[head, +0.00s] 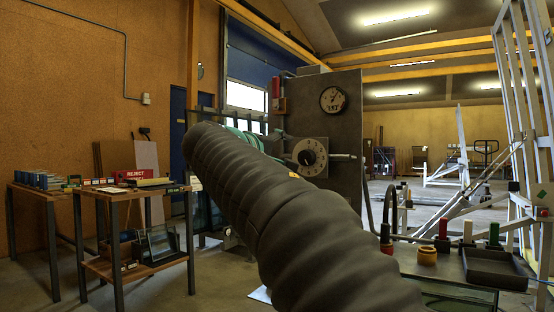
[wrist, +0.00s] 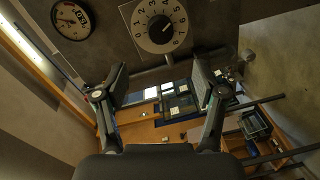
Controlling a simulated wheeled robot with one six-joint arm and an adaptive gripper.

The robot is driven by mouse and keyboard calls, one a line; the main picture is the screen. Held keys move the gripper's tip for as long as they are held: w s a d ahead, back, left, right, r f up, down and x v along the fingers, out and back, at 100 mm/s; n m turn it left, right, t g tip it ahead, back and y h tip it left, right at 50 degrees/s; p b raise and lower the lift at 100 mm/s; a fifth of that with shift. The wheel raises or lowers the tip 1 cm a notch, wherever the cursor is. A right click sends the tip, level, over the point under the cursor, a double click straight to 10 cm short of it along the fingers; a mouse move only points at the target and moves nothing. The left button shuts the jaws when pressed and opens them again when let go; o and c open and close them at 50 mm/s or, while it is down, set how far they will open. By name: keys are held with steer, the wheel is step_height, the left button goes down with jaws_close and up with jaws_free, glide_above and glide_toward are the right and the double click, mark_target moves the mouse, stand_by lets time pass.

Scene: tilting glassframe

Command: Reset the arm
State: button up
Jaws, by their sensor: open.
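My gripper (wrist: 162,95) is open and empty in the wrist view, its two dark fingers spread wide apart. A white numbered dial (wrist: 160,25) with a dark centre lies beyond the fingertips at the top of that view. The gauge also shows in the wrist view (wrist: 71,20).
A wooden bench (head: 110,190) with a red REJECT box (head: 137,175) stands at left. At right, a dark tray (head: 493,268) lies on a bench near a white metal frame (head: 520,120). Open floor (head: 160,285) shows at lower left.

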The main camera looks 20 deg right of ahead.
steer(key=s+a+f+g+y+p, duration=0.1)
steer(key=a+f+y, duration=0.25)
steer(key=f, duration=0.75)
steer(key=s+a+f+g+y, duration=0.15)
steer(key=f+y, duration=0.25)
steer(key=f, duration=0.7)
steer(key=s+a+f+m+g+y+p, duration=0.1)
steer(key=s+a+f+g+y+p, duration=0.1)
steer(key=s+f, duration=0.6)
steer(key=s+a+f+m+g+y+p, duration=0.1)
steer(key=s+a+f+m+y+p, duration=0.15)
steer(key=s+f, duration=0.55)
steer(key=s+r+m+y+p, duration=0.1)
steer(key=s+r+p, duration=0.1)
steer(key=s, duration=0.9)
steer(key=shift+s+y+p, duration=0.3)
steer(key=shift+s, duration=0.1)
